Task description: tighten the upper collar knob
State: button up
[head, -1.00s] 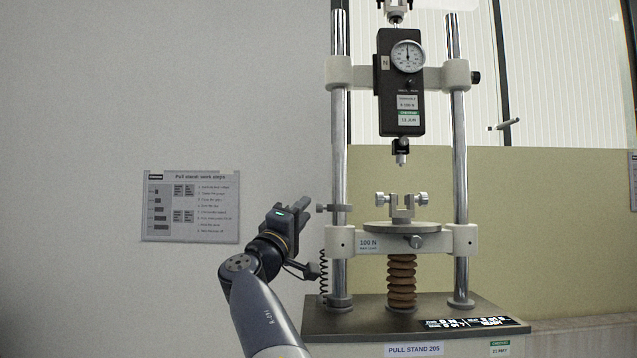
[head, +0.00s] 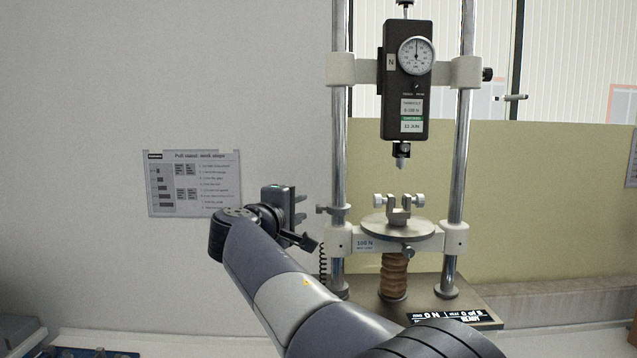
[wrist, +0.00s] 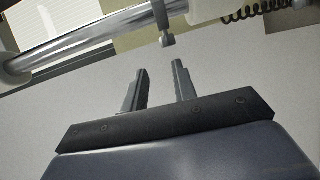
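A small collar (head: 341,210) sits on the left column, above the lower crosshead. Its knob (head: 321,209) sticks out to the left. My gripper (head: 302,208) is just left of this knob, with its fingers pointing at it. In the wrist view the gripper (wrist: 161,68) is open, with nothing between its two fingers. The knob (wrist: 168,41) shows there just beyond the fingertips, roughly in line with the gap, apart from both fingers. The collar is partly cut off at the top of the wrist view.
The pull stand has a dark force gauge (head: 404,80) on its upper crosshead (head: 341,69) and a round plate (head: 380,229) with a clamp below. Another knob (head: 488,74) is on the upper crosshead's right end. A coiled cable (head: 323,265) hangs left of the left column.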

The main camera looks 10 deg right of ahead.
aim_at(318, 209)
jog(key=shift+n+g+y, duration=0.5)
jog(key=shift+g+y, duration=0.1)
jog(key=shift+g, duration=0.2)
jog(key=p+x, duration=0.5)
jog(key=s+d+p+x, duration=0.1)
jog(key=p+x, duration=0.2)
jog(key=shift+w+d+f, duration=0.1)
jog(key=shift+w+d, duration=0.05)
jog(key=shift+d, duration=0.05)
jog(key=shift+c, duration=0.5)
grip_shut()
